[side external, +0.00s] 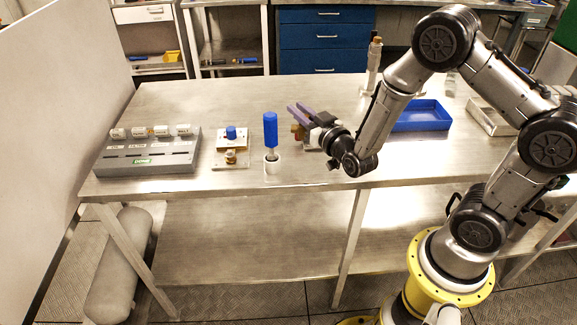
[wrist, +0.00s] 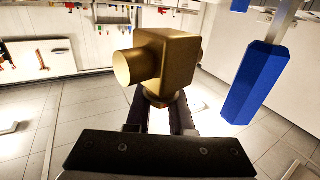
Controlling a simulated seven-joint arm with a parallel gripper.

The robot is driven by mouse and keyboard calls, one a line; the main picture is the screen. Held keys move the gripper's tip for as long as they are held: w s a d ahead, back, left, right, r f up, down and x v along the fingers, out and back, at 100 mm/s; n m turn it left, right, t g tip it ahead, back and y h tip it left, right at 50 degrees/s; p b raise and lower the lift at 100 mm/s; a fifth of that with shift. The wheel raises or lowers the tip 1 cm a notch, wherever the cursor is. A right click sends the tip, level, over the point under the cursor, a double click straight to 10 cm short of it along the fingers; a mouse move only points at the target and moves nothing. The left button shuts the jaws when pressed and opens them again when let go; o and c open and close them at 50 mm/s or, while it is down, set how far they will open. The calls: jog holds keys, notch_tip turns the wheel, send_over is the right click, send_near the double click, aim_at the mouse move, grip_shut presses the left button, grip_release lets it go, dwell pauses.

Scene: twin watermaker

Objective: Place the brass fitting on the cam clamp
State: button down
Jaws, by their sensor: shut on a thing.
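The brass fitting (wrist: 165,58) is a block with round stubs, held between the fingers of my gripper (wrist: 160,117) in the wrist view. In the side external view, my gripper (side external: 303,117) is above the table, right of the blue-handled tool, with a bit of the brass fitting (side external: 297,131) showing by the fingers. A small fixture with a pale plate, a blue knob and a brass-coloured part stands left of that tool. It looks like the cam clamp (side external: 231,146), and my gripper is apart from it. The clamp is not clearly seen in the wrist view.
A blue-handled tool (side external: 270,128) stands upright in a white cup between my gripper and the fixture; its handle is close by in the wrist view (wrist: 256,82). A grey block with several white knobs (side external: 150,158) is at left. A blue tray (side external: 425,117) is at right.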

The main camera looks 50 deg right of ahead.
jog(key=shift+r, duration=0.1)
dwell(0.3)
jog(key=s+r+n+y, duration=0.2)
jog(key=s+y, duration=0.3)
jog(key=s, duration=0.3)
jog(key=shift+d+n+t, duration=0.25)
jog(key=shift+n+t, duration=0.15)
jog(key=shift+n, duration=0.3)
jog(key=shift+f, duration=4.8)
